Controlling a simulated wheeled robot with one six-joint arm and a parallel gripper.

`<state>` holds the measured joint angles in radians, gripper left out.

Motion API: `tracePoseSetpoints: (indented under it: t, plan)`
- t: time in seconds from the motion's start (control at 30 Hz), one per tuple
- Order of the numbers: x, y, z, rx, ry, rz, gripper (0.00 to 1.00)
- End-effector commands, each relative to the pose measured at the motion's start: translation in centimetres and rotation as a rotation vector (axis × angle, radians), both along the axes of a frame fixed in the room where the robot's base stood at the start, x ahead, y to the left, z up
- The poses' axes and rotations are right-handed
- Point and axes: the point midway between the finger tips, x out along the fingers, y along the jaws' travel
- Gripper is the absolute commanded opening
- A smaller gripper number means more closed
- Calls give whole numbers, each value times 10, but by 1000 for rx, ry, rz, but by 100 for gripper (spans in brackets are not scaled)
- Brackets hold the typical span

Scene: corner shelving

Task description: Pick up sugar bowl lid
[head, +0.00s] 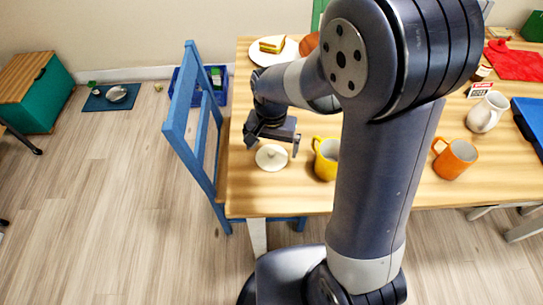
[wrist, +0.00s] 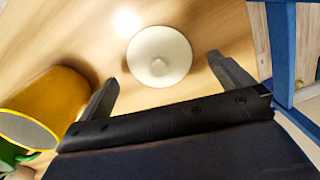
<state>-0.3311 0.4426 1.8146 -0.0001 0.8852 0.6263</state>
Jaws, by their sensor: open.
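The sugar bowl lid (head: 271,157) is a round cream disc with a small knob on top. It lies on the wooden table near its left front corner, and it also shows in the wrist view (wrist: 160,54). My gripper (head: 271,143) is open above the table, just behind the lid in the head view. In the wrist view my open gripper (wrist: 162,88) has one finger to each side, and the lid lies ahead of and between the fingertips, with nothing held. I cannot tell the exact height of the fingers above the table.
A yellow mug (head: 326,160) stands close to the right of the lid; in the wrist view it is at left (wrist: 45,103). A blue chair (head: 194,130) stands at the table's left edge. An orange mug (head: 455,159) and a white pitcher (head: 487,112) stand farther right.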

Motion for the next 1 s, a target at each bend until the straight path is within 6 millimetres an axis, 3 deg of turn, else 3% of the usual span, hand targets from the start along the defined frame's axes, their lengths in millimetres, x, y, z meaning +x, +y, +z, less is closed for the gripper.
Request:
tracePoseSetpoints:
  t: [0.13,0.43,1.0]
  plan:
    - [0,0,-21,-1,1,0,100]
    - [0,0,-25,1,-1,0,100]
    - [0,0,-25,1,-1,-1,54]
